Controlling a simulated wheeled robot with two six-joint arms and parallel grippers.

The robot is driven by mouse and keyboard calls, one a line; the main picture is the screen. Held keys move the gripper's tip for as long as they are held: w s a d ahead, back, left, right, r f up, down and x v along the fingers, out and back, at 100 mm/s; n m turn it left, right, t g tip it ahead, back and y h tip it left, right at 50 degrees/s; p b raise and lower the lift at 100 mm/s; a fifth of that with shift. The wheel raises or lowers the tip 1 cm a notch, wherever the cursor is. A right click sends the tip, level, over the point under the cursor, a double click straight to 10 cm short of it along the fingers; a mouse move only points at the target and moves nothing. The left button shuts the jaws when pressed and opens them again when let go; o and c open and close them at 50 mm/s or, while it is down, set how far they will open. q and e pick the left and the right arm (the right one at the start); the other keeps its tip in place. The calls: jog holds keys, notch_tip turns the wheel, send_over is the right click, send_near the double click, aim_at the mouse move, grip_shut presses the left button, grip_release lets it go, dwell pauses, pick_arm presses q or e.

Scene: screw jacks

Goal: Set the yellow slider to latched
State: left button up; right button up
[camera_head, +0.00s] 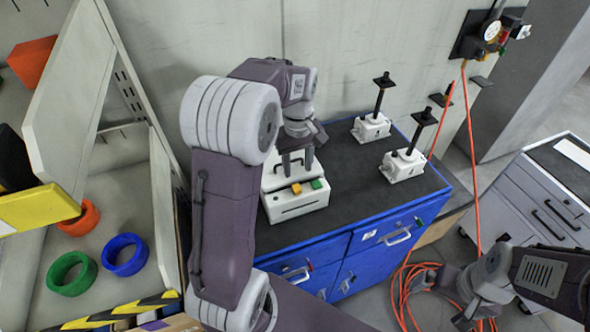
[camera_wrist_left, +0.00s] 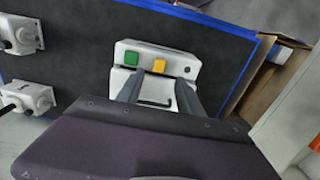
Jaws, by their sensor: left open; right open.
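The yellow slider (camera_head: 296,188) is on the front top of a white box (camera_head: 298,205) on the blue cabinet, beside a green block (camera_head: 317,183). In the left wrist view the yellow slider (camera_wrist_left: 159,65) is right of the green block (camera_wrist_left: 131,58). Whether it is latched cannot be told. My left gripper (camera_head: 293,164) is open and empty, above the box, just behind the slider in the head view. Its fingers (camera_wrist_left: 158,92) straddle part of the box with a dark handle between them. My right gripper (camera_head: 442,299) is open and empty, low at the right.
Two white screw jacks (camera_head: 371,127) (camera_head: 403,164) with black posts stand on the dark cabinet top (camera_head: 345,205). A shelf with a green ring (camera_head: 72,273) and blue ring (camera_head: 125,255) is at left. An orange hose (camera_head: 475,160) hangs at right.

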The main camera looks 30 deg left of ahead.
aim_at(298, 189)
pick_arm(q)
notch_tip(298, 189, down, 8)
jog(key=shift+s+d+f+p, duration=0.1)
jog(key=shift+p, duration=0.8)
jog(key=shift+d+f, duration=0.1)
jog(key=shift+f, duration=0.2)
jog(key=shift+c, duration=0.6)
grip_shut()
pick_arm(e)
notch_tip(298, 189, up, 2)
jog(key=shift+d+r, duration=0.1)
